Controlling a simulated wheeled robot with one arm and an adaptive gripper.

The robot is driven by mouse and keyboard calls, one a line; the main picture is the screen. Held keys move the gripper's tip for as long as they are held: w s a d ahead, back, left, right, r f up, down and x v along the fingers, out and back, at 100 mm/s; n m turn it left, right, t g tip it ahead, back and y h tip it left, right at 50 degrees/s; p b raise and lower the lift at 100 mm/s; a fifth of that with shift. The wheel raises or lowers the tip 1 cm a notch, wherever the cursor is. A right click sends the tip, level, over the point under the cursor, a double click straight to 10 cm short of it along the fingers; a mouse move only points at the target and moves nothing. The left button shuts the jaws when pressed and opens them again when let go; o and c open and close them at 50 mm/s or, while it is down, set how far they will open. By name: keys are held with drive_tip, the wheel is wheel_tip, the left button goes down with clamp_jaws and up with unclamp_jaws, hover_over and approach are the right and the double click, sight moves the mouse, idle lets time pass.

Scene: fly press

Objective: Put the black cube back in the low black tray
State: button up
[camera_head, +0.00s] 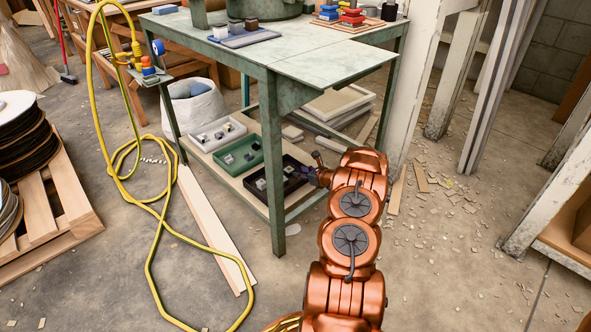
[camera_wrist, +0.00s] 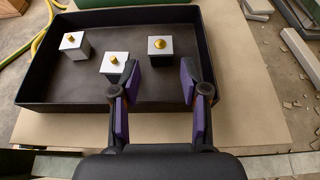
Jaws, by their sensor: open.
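The low black tray (camera_head: 301,161) rests on the table's lower shelf, and it fills the upper part of the wrist view (camera_wrist: 60,103). Three small blocks with pale tops and brass knobs stand upright in it. The one at right, a block with a black side (camera_wrist: 160,60), stands just ahead of my gripper (camera_wrist: 158,78), in line with the gap between the fingers. My gripper is open and empty, reaching over the near wall. In the head view my gripper (camera_head: 318,174) is at the tray's right end.
A green tray (camera_head: 240,155) and a white tray (camera_head: 203,146) with small parts sit left of the black tray. The tabletop (camera_head: 330,62) and a green table leg (camera_head: 277,190) are close by. A yellow hose (camera_head: 150,235) lies on the floor.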

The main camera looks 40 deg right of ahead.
drive_tip(key=shift+p+v, duration=0.6)
drive_tip(key=shift+v, duration=2.1)
